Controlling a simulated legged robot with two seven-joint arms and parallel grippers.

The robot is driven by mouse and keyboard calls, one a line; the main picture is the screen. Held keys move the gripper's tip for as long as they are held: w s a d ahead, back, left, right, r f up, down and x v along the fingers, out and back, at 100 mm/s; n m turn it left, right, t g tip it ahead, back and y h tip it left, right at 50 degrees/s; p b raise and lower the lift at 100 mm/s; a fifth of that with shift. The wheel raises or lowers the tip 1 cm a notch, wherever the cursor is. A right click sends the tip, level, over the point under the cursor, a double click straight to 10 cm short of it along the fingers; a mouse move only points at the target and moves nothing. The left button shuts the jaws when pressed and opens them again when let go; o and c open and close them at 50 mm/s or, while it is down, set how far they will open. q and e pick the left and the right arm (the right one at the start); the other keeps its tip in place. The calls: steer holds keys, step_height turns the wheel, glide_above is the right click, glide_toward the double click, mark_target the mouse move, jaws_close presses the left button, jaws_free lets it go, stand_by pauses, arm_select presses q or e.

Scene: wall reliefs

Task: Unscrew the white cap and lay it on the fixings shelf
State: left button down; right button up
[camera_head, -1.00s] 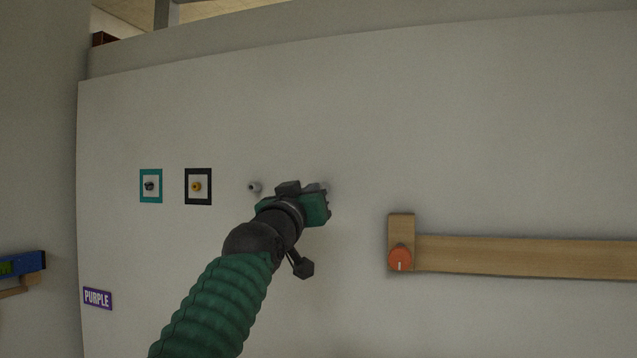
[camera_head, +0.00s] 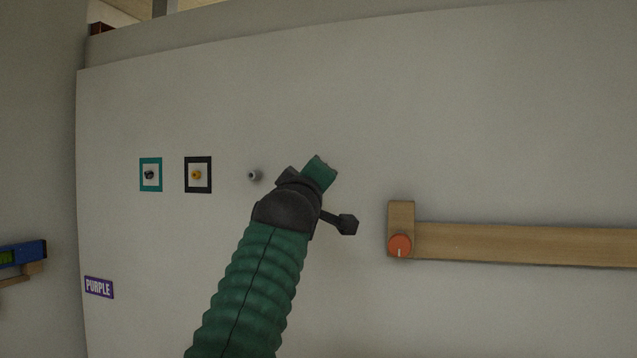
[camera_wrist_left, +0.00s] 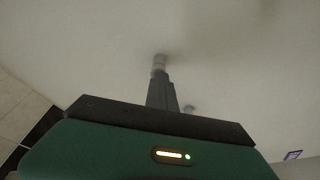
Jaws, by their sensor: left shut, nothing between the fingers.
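My left gripper (camera_head: 320,173) is in front of the pale wall, right of a small grey-white knob (camera_head: 254,175). In the left wrist view its dark fingers (camera_wrist_left: 161,90) are together, with nothing held between them. A short pale cylinder (camera_wrist_left: 159,63), possibly the white cap, stands in line just beyond the fingertips. I cannot tell whether they touch it. In the head view, the gripper hides that spot. The small knob also shows in the left wrist view (camera_wrist_left: 188,108). No shelf is clearly marked as the fixings shelf. My right gripper is out of view.
A wooden rail (camera_head: 530,244) with an orange knob (camera_head: 399,245) is at right. A teal frame (camera_head: 151,188) and a black frame (camera_head: 198,188) surround small fittings. A PURPLE sign (camera_head: 99,288) and a blue device (camera_head: 22,252) are at left. The upper wall is bare.

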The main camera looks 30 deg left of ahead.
arm_select(q)
steer(key=n+g+p, duration=0.1)
steer(key=n, duration=0.4)
steer(key=shift+d+n+p, duration=0.15)
steer(key=shift+n+p, duration=0.15)
steer(key=n+p, duration=0.1)
steer(key=n, duration=0.1)
steer(key=n+g+p, duration=0.1)
steer(key=n, duration=0.2)
steer(key=shift+d+r+g+p, duration=0.1)
steer(key=shift+r+g+p, duration=0.1)
steer(key=shift+g+p, duration=0.15)
steer(key=c, duration=2)
jaws_free()
steer(key=shift+f, duration=0.1)
